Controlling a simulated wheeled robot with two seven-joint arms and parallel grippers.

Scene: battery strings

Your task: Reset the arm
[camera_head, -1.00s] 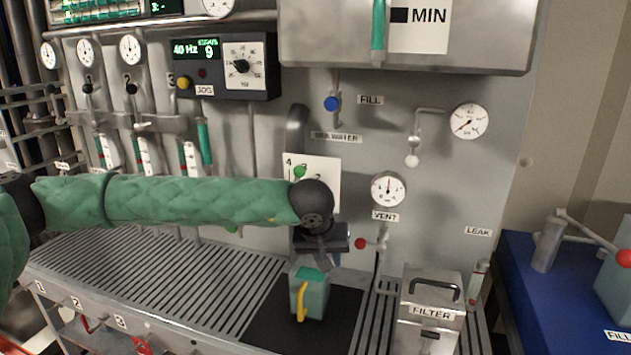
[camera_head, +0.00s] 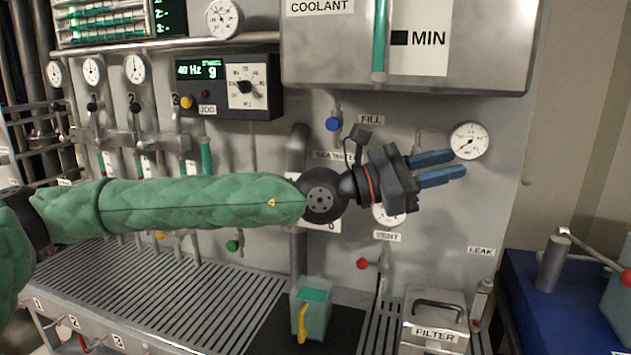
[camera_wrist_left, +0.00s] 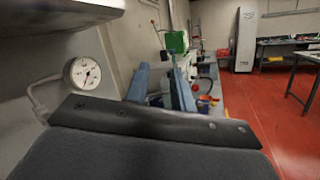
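My left arm (camera_head: 190,203), in a green quilted sleeve, reaches across the head view from the left. My left gripper (camera_head: 455,168) points right in front of the grey panel, close to the upper right gauge (camera_head: 469,141). Its two blue fingers are apart with nothing between them. They also show in the left wrist view (camera_wrist_left: 160,88), with the gauge (camera_wrist_left: 83,73) to their left. My right gripper is in neither view.
A teal jug (camera_head: 312,312) with a yellow handle stands on the black mat below my arm. The filter box (camera_head: 434,312) stands to its right. A red-knobbed vent valve (camera_head: 362,263) is below the gripper. A blue bench (camera_head: 520,285) is at right.

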